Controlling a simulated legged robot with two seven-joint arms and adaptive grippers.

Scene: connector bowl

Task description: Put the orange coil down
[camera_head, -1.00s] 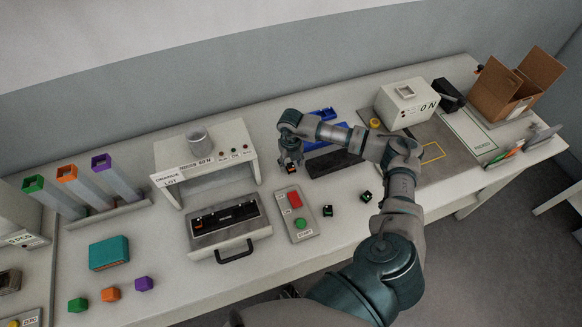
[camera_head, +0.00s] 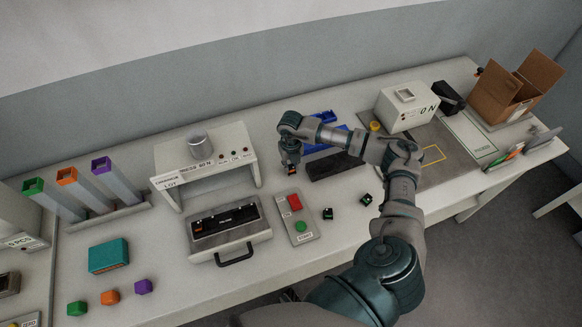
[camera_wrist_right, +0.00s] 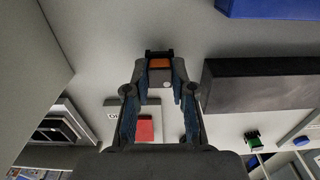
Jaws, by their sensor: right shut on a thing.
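My right gripper (camera_head: 291,168) is above the table, just right of the white press stand (camera_head: 205,160) and behind the button panel (camera_head: 297,215). In the right wrist view, my right gripper (camera_wrist_right: 160,85) is shut on a small dark piece with an orange face, the orange coil (camera_wrist_right: 160,64). In the head view a speck of orange (camera_head: 292,173) shows under the fingertips. I cannot tell whether the coil touches the table. My left gripper is not in view.
A dark block (camera_head: 335,165) and a blue bin (camera_head: 325,145) stand right of the gripper. Two small black pieces with green (camera_head: 328,213) lie in front. A grey tray with a handle (camera_head: 230,228) sits at the left. Table between the stand and dark block is clear.

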